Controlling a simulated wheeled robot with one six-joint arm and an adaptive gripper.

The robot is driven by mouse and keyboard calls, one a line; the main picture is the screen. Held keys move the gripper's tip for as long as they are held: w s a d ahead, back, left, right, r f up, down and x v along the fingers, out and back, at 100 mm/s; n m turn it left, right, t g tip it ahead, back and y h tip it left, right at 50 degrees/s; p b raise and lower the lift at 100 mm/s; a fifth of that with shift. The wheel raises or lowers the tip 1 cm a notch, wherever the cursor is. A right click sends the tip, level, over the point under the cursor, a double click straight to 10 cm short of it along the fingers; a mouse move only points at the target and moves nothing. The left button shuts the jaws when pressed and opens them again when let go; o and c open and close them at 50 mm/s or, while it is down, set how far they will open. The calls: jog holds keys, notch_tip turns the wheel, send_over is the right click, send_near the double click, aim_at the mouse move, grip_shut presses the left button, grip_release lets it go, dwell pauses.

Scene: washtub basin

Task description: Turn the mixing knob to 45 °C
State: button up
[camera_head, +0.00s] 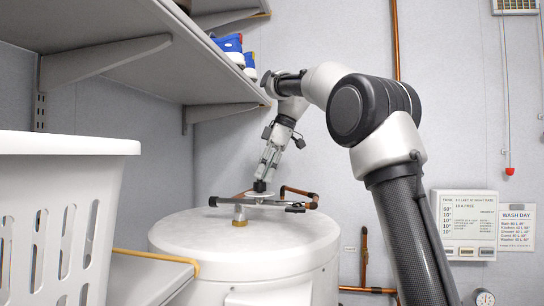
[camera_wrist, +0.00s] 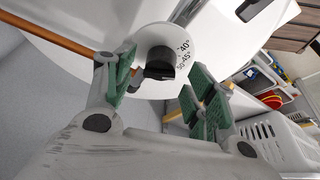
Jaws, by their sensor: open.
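The mixing knob (camera_wrist: 160,63) is black and sits on a round white dial (camera_wrist: 150,36) in the wrist view. Dial marks reading about 40° and 45° show to the right of the knob, with another, partly legible mark below them. I cannot tell which mark the knob points at. In the head view the knob (camera_head: 260,186) is a small dark shape above the white tank, with my gripper (camera_head: 268,170) pointing down at it. In the wrist view my gripper (camera_wrist: 163,78) is open, its green-padded fingers on either side of the knob. I see no clear contact.
The white tank (camera_head: 245,238) stands below, with copper pipes (camera_head: 301,193) at the valve. A shelf (camera_head: 170,70) overhangs at upper left. A white laundry basket (camera_head: 60,220) fills the left. Wall signs (camera_head: 468,225) hang at right.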

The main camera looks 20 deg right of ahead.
jog(key=w+v, duration=0.1)
jog(key=v, duration=0.8)
jog(key=shift+s+r, duration=0.2)
jog(key=shift+s, duration=0.3)
